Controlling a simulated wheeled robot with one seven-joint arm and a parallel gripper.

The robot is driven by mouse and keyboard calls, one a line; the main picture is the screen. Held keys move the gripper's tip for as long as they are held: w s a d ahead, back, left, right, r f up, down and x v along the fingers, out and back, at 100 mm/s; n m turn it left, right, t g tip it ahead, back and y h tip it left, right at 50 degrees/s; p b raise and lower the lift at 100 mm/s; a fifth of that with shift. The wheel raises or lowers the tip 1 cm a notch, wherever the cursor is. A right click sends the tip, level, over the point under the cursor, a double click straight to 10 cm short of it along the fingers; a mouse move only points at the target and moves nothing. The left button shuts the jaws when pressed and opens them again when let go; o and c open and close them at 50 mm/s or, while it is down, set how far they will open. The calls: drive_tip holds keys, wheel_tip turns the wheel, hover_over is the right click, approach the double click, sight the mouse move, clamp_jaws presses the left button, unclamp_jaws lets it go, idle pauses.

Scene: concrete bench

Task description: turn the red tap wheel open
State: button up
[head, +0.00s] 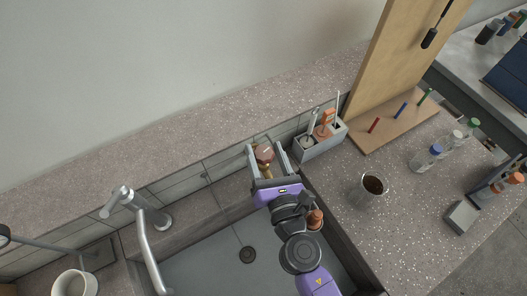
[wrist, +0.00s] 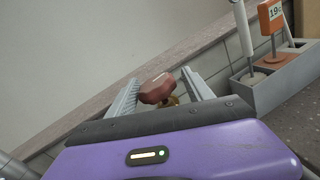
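The red tap wheel (head: 264,153) is a reddish-brown knob on a brass stem, set at the tiled wall behind the sink. It also shows in the wrist view (wrist: 157,89), with the brass part (wrist: 170,101) just below it. My gripper (head: 266,150) is open, with one finger on each side of the wheel. In the wrist view the fingers (wrist: 160,92) stand apart with visible gaps to the wheel. The lower part of the stem is hidden behind my gripper.
A grey caddy (head: 318,144) with brushes and an orange tag stands close to the right. A steel faucet (head: 141,215) is at the left over the grey sink (head: 205,262). A cup of dark contents (head: 370,190) and bottles (head: 425,158) stand on the right counter.

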sight(264, 152)
drive_tip(key=shift+a+r, duration=0.1)
drive_tip(key=shift+a, duration=0.05)
drive_tip(key=shift+r, duration=0.2)
wheel_tip(264, 152, up, 6)
drive_tip(key=p, duration=0.5)
wheel_tip(264, 152, up, 14)
drive_tip(key=shift+f+p, duration=0.25)
drive_tip(key=shift+p, duration=0.1)
drive_tip(key=shift+s, duration=0.1)
